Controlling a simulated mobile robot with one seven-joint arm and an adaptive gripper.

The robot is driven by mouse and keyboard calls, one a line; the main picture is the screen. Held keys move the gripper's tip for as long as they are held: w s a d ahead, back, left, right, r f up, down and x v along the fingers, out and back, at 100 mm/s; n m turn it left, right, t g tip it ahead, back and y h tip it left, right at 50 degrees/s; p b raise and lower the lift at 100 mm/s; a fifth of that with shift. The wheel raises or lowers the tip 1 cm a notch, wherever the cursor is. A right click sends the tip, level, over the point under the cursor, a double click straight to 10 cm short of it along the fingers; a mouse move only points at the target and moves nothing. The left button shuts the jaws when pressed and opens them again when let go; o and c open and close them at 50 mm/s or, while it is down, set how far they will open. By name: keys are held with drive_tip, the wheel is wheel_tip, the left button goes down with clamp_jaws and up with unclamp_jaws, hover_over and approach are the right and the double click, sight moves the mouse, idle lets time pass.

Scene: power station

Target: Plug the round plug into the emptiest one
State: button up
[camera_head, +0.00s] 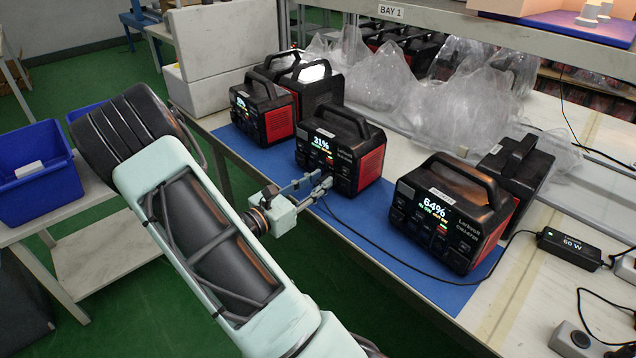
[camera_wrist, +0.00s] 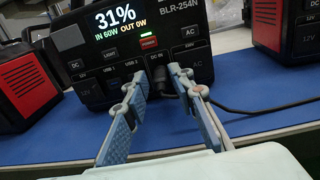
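The middle power station (camera_head: 345,150) reads 31% in the head view. In the wrist view the same station (camera_wrist: 185,55) shows "IN 60W OUT 0W" and a small green light. The round plug (camera_wrist: 163,82) appears seated in its DC IN socket, partly hidden by the fingers. Its black cable (camera_head: 375,258) runs right to the 60 W adapter (camera_head: 570,248). My gripper (camera_head: 325,183) is at the station's front; its fingers (camera_wrist: 158,78) stand apart on either side of the plug, seemingly with gaps. The right station (camera_head: 450,212) reads 64%; the left station's (camera_head: 262,108) reading is too small to tell.
The stations stand on a blue mat (camera_head: 385,262) on the bench. More stations (camera_head: 318,85) (camera_head: 520,165) stand behind. Clear plastic bags (camera_head: 450,100) fill the back. A blue bin (camera_head: 35,175) is at the left. The mat in front of the stations is mostly clear.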

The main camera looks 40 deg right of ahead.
idle(0.3)
drive_tip(key=s+a, duration=0.1)
drive_tip(key=a, duration=1.1)
drive_tip(key=shift+s, duration=0.25)
drive_tip(key=shift+d, duration=0.1)
